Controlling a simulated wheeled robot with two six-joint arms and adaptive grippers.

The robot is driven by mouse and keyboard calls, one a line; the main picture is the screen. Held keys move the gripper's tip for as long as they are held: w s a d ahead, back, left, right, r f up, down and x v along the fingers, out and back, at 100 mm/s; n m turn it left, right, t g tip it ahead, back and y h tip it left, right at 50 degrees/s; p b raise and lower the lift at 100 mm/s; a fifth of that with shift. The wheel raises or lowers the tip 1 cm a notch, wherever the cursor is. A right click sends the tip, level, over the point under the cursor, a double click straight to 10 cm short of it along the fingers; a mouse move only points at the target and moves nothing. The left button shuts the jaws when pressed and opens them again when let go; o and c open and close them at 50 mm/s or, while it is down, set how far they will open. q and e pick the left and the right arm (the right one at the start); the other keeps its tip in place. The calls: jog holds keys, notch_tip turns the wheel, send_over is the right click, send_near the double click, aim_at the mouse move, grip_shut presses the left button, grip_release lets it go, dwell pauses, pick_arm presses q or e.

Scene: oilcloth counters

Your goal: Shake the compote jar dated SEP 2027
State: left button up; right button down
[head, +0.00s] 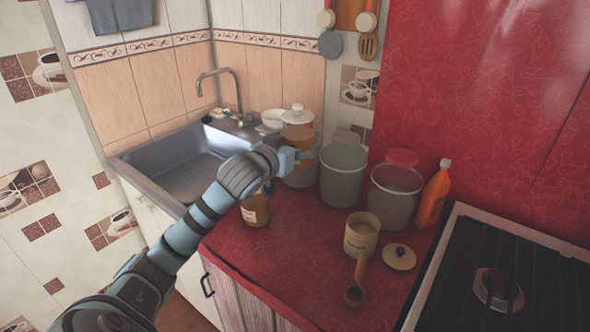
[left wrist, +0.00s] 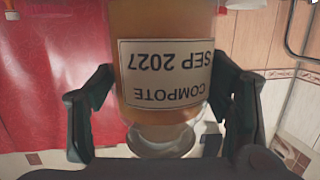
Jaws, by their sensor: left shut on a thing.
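The compote jar dated SEP 2027 (left wrist: 165,75) fills the middle of the left wrist view, amber with a white label that appears upside down there. In the head view, an amber jar (head: 298,134) shows at my left gripper, partly covered by it. My left gripper (head: 303,157) is shut on this jar, with a finger on each side in the left wrist view (left wrist: 160,115). I cannot tell whether its base is clear of the counter. Another amber, labelled jar (head: 256,211) stands under my left arm near the counter's front edge; its label is too small to read.
Two grey containers (head: 343,178) (head: 395,192), an orange bottle (head: 433,195) and a beige canister (head: 361,234) stand to the right. The sink (head: 180,170) is left, the stove (head: 497,280) right.

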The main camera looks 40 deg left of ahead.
aim_at(297, 112)
pick_arm(q)
notch_tip(297, 112, up, 8)
jog(key=p, duration=0.5)
jog(key=shift+f, duration=0.25)
jog(key=shift+r+p, duration=0.25)
jog(key=shift+p, duration=0.2)
